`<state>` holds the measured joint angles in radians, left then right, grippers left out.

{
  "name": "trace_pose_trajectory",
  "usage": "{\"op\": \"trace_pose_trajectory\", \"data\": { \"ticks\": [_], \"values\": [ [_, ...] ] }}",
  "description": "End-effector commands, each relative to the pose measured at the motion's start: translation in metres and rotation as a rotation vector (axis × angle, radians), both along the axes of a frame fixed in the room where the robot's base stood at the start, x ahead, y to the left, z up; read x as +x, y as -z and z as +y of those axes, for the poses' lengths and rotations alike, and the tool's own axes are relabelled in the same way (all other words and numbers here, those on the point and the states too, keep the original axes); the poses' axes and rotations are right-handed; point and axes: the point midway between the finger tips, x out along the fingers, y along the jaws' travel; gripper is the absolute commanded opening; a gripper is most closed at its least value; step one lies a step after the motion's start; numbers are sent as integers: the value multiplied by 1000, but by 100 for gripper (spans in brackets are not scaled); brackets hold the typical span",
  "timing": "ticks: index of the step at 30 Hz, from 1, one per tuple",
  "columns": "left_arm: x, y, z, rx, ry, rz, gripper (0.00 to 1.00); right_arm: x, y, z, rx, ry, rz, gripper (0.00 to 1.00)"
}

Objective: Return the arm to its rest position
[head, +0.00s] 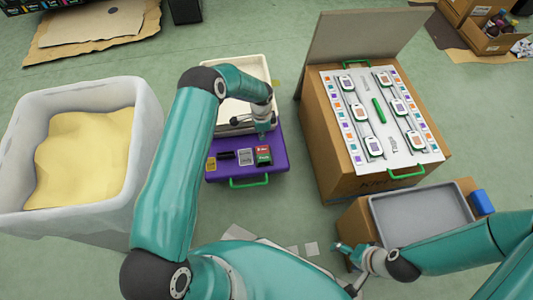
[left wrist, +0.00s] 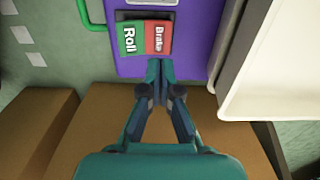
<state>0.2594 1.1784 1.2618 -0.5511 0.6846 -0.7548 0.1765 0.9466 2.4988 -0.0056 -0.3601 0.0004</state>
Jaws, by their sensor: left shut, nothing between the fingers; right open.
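My left arm reaches out over the purple box (head: 222,176). Its gripper (head: 262,132) is shut and empty, near the box's far edge beside the cream tray (head: 240,72). In the left wrist view the fingertips (left wrist: 161,64) meet just short of a green "Roll" label (left wrist: 129,40) and a red "Brake" label (left wrist: 159,37) on the purple surface. My right arm comes in low at the right. Its gripper (head: 346,250) is open and appears empty, left of the grey tray (head: 377,206).
A white bin (head: 152,110) with yellow contents stands left of my left arm. A blue block (head: 483,202) sits by the grey tray.

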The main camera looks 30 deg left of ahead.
Motion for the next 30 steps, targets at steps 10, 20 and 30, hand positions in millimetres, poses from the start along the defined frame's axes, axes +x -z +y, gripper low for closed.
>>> {"op": "trace_pose_trajectory", "data": {
  "ticks": [10,20,30],
  "values": [
    [0,0,-1,0,2,0,0,0,0,0,0,0,0,79],
    [-59,-10,-51,-89,22,87,0,0,0,0,0,0,0,79],
    [-211,-17,-153,-306,-415,199,0,0,0,0,0,0,0,79]
  ]
}}
